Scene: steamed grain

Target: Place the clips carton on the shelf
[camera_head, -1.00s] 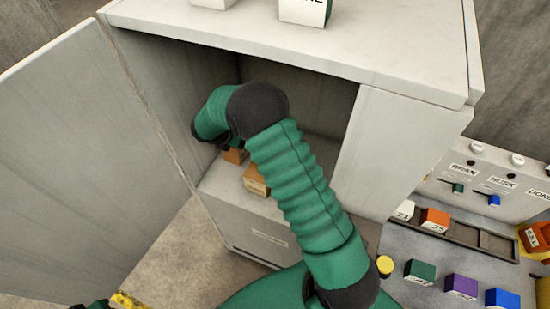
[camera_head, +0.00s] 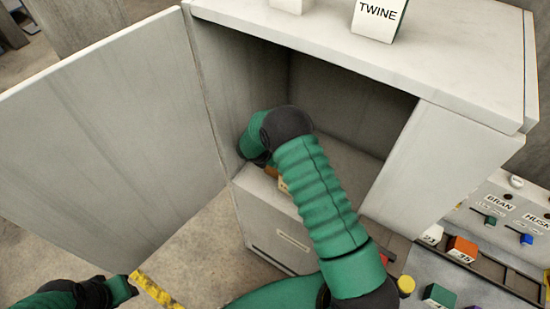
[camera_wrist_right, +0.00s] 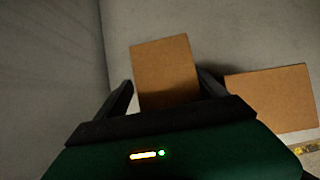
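My right arm reaches into an open white cabinet, and its right gripper (camera_head: 258,160) is low inside, mostly hidden by the arm. In the right wrist view a plain brown carton (camera_wrist_right: 165,70) lies between the two dark fingers of that gripper (camera_wrist_right: 165,78). The fingers flank the carton closely; I cannot tell whether they press on it. A second brown carton (camera_wrist_right: 275,98) lies to the right; it also shows beside the arm in the head view (camera_head: 283,186). No label is readable, so I cannot tell which is the clips carton. My left gripper (camera_head: 132,287) is low at left, fingers unclear.
The cabinet door (camera_head: 110,140) stands open at left. A carton marked TWINE (camera_head: 378,18) stands on the cabinet top (camera_head: 440,60). At right are a panel with BRAN and HUSK sliders and several coloured blocks. A yellow-black strip (camera_head: 155,290) is beside my left gripper.

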